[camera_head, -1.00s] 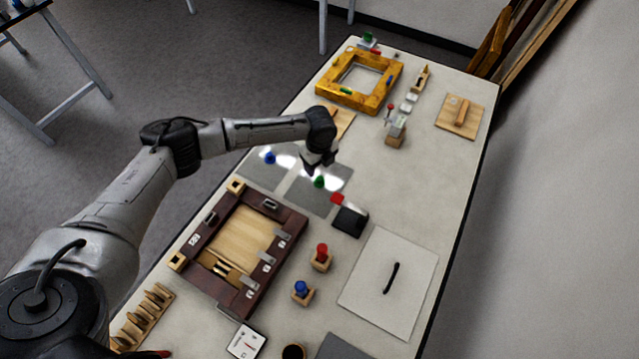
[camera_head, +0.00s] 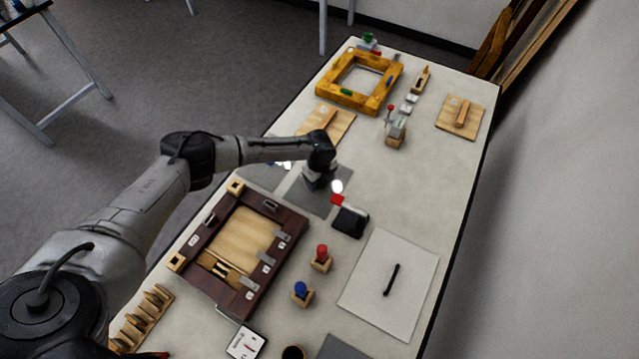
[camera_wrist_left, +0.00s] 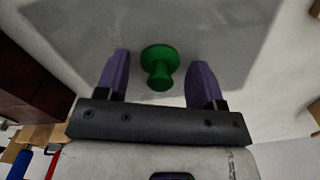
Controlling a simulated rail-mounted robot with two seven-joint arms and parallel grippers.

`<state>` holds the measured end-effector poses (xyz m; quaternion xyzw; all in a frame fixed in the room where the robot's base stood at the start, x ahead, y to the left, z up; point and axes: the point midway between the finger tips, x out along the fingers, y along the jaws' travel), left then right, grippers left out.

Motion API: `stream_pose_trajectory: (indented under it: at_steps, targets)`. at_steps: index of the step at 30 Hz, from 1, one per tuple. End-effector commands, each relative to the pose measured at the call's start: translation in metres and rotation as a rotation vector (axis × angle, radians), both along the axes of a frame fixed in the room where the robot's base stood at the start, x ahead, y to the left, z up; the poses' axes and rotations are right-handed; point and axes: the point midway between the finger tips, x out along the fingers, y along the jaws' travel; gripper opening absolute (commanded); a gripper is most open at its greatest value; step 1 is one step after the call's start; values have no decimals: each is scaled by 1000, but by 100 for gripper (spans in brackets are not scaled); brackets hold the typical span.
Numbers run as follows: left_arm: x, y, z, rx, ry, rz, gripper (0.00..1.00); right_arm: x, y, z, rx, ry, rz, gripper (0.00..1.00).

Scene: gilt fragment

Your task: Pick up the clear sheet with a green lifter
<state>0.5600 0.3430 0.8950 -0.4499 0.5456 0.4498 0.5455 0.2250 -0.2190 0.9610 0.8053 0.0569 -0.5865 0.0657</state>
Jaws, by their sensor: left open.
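The clear sheet with the green lifter lies on the table and looks grey in the head view (camera_head: 310,203). Its green lifter (camera_wrist_left: 160,68) is a round-based knob in the left wrist view; in the head view my arm hides it. My left gripper (camera_head: 313,184) points down over this sheet. Its two purple fingers are open, one on each side of the green knob, with gaps on both sides in the wrist view. I cannot tell how high the fingertips are above the sheet. My right gripper is not in view.
A second grey sheet (camera_head: 262,177) lies just left, partly behind my arm. A dark wooden frame (camera_head: 290,224) stands nearer, a black box (camera_head: 350,222) and red piece (camera_head: 337,199) to the right. A yellow frame (camera_head: 345,101) stands farther back. The table's right middle is clear.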

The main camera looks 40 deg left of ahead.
Motion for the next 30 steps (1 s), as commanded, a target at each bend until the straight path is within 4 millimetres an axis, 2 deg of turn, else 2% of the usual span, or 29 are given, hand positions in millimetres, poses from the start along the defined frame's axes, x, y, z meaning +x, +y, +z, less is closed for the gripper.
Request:
stream_pose_trajectory:
  at_steps: [4, 23, 30]
  targets:
    - [0, 0, 0, 0, 0, 0, 62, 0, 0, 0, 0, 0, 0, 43]
    - [-1, 0, -1, 1, 2, 0, 2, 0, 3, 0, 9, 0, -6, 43]
    - [-1, 1, -2, 2, 3, 0, 0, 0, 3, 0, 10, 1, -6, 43]
